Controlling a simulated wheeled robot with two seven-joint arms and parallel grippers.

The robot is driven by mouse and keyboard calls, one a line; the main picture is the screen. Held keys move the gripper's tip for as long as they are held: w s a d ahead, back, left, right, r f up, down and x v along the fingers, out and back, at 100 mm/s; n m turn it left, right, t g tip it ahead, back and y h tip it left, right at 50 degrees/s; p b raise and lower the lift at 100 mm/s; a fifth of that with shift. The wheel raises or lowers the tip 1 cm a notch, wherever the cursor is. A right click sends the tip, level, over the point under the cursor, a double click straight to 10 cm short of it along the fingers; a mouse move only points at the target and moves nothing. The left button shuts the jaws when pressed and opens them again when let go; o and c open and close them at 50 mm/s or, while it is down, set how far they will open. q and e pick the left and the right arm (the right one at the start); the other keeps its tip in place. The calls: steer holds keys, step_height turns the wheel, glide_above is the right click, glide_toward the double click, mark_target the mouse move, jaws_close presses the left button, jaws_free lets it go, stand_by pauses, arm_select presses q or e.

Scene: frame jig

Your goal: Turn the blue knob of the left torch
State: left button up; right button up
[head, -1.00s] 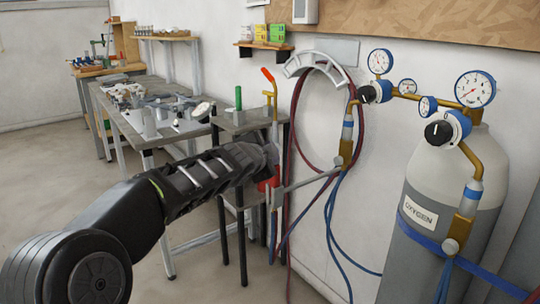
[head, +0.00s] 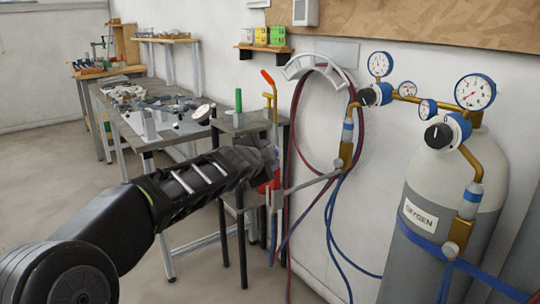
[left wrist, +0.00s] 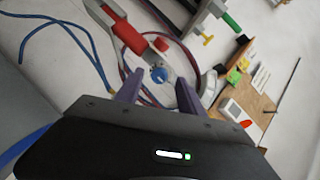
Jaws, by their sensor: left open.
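The left torch (head: 274,105) stands upright in the head view, with a red tip at its top and a red part (head: 269,186) lower down. My left gripper (head: 268,158) is at its middle and hides part of it. In the left wrist view the torch's red body (left wrist: 127,32) lies beyond the fingers. Its blue knob (left wrist: 159,74) shows between the open fingertips of my left gripper (left wrist: 157,80); I cannot tell whether they touch it. A red knob (left wrist: 161,44) sits close by. My right gripper is not in view.
An oxygen cylinder (head: 425,175) with gauges stands at the right. A red hose (head: 296,120) loops on a white wall hanger (head: 315,62), and blue hoses (head: 340,240) hang below. A small dark table (head: 225,127) and a workbench (head: 140,136) stand behind my left arm.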

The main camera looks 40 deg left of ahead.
arm_select(q)
steer(key=v, duration=0.6)
steer(key=shift+p, duration=0.4)
